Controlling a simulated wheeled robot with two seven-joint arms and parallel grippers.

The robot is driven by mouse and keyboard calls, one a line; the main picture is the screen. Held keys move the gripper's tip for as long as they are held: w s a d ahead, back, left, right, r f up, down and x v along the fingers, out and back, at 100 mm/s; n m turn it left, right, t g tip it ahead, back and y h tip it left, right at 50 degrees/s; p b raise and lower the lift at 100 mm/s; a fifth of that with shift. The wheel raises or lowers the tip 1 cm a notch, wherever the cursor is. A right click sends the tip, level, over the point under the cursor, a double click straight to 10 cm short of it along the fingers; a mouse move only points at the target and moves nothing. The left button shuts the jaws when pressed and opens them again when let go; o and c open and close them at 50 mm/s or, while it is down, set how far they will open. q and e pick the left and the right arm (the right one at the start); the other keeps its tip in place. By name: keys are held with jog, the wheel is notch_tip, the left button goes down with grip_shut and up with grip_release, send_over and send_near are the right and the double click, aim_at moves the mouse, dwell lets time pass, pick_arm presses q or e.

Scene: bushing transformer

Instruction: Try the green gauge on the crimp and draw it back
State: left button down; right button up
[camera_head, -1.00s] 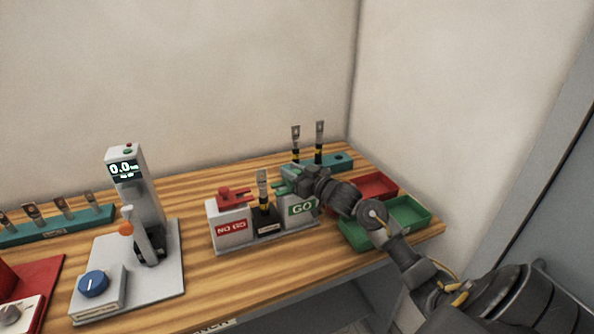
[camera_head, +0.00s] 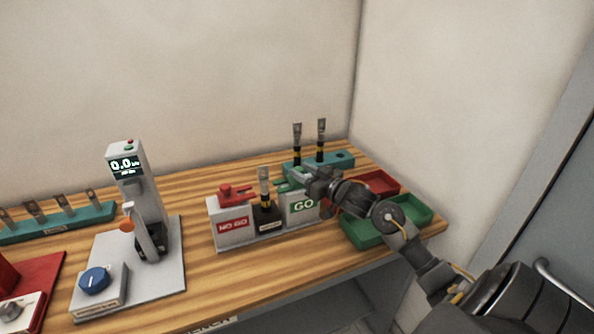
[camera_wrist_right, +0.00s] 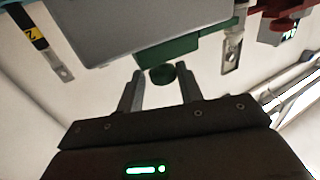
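The green gauge (camera_head: 288,186) lies on top of the white GO block (camera_head: 302,207). Its green knob (camera_wrist_right: 163,74) shows between my fingers in the right wrist view. The crimp terminal (camera_head: 264,186) stands upright in a black holder between the NO GO and GO blocks. In the wrist view the metal terminal (camera_wrist_right: 232,52) is right of the green gauge body (camera_wrist_right: 182,48). I cannot tell whether the gauge touches it. My right gripper (camera_head: 308,180) is at the GO block's right side, its fingers (camera_wrist_right: 160,90) open, with gaps beside the knob. My left gripper is out of view.
The red gauge (camera_head: 235,192) sits on the NO GO block (camera_head: 233,226). A teal rack (camera_head: 342,161) with two terminals stands behind. A red tray (camera_head: 378,183) and a green tray (camera_head: 408,210) are at right. A press (camera_head: 140,200) stands at left.

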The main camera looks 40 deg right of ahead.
jog(key=s+d+b, duration=0.1)
jog(key=s, duration=0.6)
jog(key=shift+s, duration=0.35)
